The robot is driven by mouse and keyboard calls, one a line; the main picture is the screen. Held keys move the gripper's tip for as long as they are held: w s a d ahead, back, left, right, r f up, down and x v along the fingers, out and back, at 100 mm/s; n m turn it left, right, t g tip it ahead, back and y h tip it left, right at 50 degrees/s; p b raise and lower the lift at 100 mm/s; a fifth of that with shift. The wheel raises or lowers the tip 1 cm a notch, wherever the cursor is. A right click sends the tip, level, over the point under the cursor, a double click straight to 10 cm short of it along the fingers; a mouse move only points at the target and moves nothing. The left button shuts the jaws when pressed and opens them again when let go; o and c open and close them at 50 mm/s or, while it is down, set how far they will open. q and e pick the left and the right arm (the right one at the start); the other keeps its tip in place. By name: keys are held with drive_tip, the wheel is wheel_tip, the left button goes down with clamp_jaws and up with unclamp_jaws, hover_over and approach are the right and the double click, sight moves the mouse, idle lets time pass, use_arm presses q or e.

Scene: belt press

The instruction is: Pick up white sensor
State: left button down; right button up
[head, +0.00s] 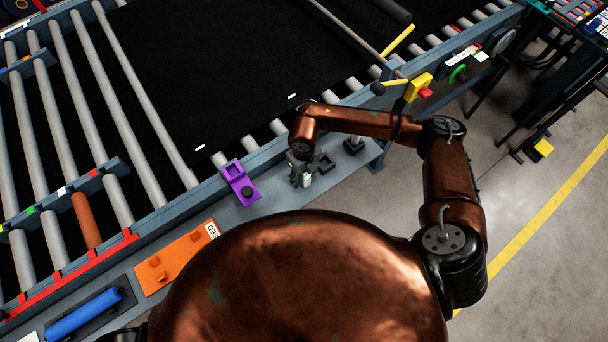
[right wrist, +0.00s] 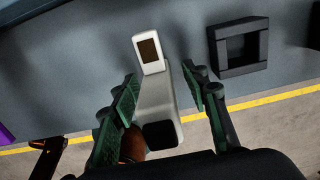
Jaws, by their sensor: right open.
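The white sensor (right wrist: 148,52) shows in the right wrist view, with a pale head, a brown window and a longer grey-white body running down between my fingers to a dark end. My right gripper (right wrist: 160,74) is open, its green-padded fingers on either side of the body. A gap shows on the right side; I cannot tell whether the left finger touches it. In the head view my right gripper (head: 300,178) is over the blue-grey ledge, and the sensor there is mostly hidden by it. My left gripper is not in view.
A black square holder (right wrist: 240,46) stands right of the sensor. On the ledge in the head view are a purple holder (head: 233,170), an orange plate (head: 168,264) and a blue roller (head: 84,315). The conveyor's rollers and black belt (head: 230,60) lie beyond the ledge.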

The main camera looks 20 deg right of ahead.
drive_tip(key=shift+f, duration=0.5)
clamp_jaws()
